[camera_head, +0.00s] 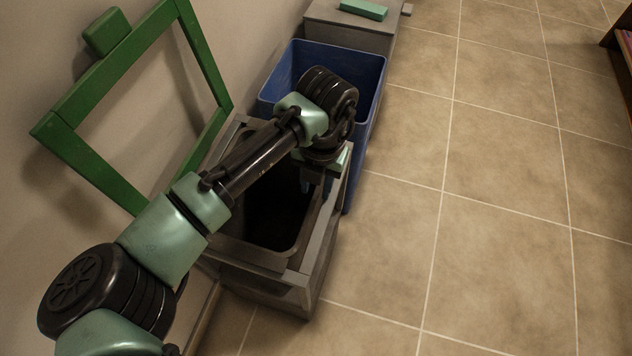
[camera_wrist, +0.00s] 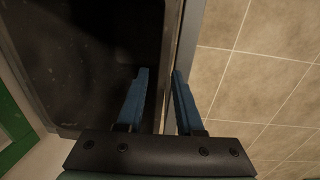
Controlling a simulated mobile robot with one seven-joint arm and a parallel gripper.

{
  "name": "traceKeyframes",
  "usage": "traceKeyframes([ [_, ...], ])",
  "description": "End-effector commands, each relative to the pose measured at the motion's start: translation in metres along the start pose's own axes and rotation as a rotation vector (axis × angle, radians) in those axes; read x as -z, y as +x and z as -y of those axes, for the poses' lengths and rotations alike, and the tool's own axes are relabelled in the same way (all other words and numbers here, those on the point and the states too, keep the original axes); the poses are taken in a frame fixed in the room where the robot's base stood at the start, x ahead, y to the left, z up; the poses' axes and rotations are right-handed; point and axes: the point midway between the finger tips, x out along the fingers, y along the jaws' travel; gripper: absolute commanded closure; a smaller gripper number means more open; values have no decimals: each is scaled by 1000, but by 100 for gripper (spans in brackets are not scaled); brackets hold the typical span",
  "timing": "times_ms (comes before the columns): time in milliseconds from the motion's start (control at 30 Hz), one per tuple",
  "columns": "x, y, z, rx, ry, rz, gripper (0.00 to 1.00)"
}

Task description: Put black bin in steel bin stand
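The black bin (camera_head: 276,211) is inside the grey steel bin stand (camera_head: 318,262), with its dark opening facing up. I cannot tell whether it is fully seated. My gripper (camera_head: 307,180) points down at the far right edge of the bin, partly hidden by my arm. In the wrist view, my gripper's two blue fingers (camera_wrist: 160,75) are apart. The left finger is over the dark bin interior (camera_wrist: 80,60), and the right finger is by the grey edge of the stand (camera_wrist: 190,35). The bin's rim runs between them; contact is not clear.
A blue bin (camera_head: 365,118) stands right behind the steel stand, and a grey box (camera_head: 345,32) with a green block (camera_head: 364,9) on top is farther back. A green frame (camera_head: 85,87) leans on the left wall. The tiled floor (camera_head: 500,190) to the right is clear.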

Motion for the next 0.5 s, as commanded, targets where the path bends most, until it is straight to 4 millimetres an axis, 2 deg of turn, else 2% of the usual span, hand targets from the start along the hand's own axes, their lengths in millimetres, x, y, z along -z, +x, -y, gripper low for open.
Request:
traceKeyframes([
  [167, 0, -2, 0, -1, 0, 1, 64],
  [267, 0, -11, 0, 0, 1, 2, 64],
  [500, -1, -60, 0, 0, 2, 3, 64],
])
